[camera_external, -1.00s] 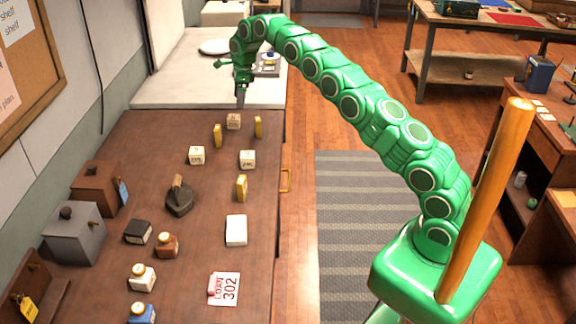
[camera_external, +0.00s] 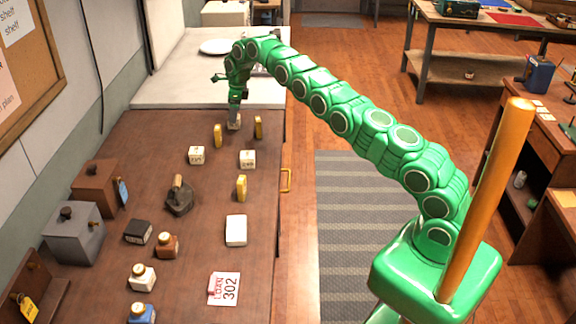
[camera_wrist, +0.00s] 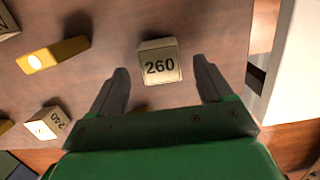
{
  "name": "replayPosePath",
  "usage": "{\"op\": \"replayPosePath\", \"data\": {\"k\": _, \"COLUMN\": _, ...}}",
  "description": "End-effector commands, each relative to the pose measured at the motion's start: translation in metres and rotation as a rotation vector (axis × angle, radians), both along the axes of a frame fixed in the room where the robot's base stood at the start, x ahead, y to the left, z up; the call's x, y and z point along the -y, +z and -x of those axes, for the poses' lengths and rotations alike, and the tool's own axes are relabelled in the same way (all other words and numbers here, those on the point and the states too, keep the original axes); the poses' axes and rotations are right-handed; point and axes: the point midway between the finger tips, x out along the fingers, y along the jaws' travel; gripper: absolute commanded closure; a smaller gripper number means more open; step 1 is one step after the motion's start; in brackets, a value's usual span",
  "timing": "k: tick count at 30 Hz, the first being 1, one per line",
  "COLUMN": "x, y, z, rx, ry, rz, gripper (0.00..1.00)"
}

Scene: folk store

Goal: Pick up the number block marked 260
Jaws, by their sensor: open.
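The number block marked 260 (camera_wrist: 160,62) is a small cream block on the brown counter, its number readable in the wrist view. In the external view this block (camera_external: 234,124) stands at the far end of the counter, partly covered by my gripper. My gripper (camera_wrist: 162,85) is open and empty. Its two grey fingers stand to either side, with the block ahead of and between their tips in the wrist view. In the external view my gripper (camera_external: 233,112) is just above or at the block; contact cannot be told.
A block marked 240 (camera_wrist: 47,123) and a yellow block (camera_wrist: 58,54) lie nearby. In the external view, yellow blocks (camera_external: 217,135) (camera_external: 258,127) stand on both sides of the 260 block. Other cream blocks (camera_external: 196,155) (camera_external: 248,159) and a dark iron (camera_external: 179,198) sit nearer.

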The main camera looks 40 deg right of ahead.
Motion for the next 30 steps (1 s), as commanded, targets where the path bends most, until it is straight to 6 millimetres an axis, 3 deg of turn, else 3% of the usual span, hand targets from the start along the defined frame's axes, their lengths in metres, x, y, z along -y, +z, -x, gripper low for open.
{"op": "replayPosePath", "data": {"k": 9, "x": -0.004, "y": -0.039, "z": -0.005, "rx": -0.002, "ry": -0.001, "rz": 0.001, "gripper": 0.20}}
{"op": "replayPosePath", "data": {"k": 17, "x": -0.004, "y": -0.041, "z": -0.005, "rx": -0.002, "ry": -0.001, "rz": 0.000, "gripper": 0.22}}
{"op": "replayPosePath", "data": {"k": 27, "x": -0.004, "y": -0.041, "z": -0.005, "rx": -0.001, "ry": 0.000, "rz": 0.000, "gripper": 0.74}}
{"op": "replayPosePath", "data": {"k": 30, "x": -0.004, "y": -0.041, "z": -0.005, "rx": -0.001, "ry": 0.000, "rz": 0.000, "gripper": 0.76}}
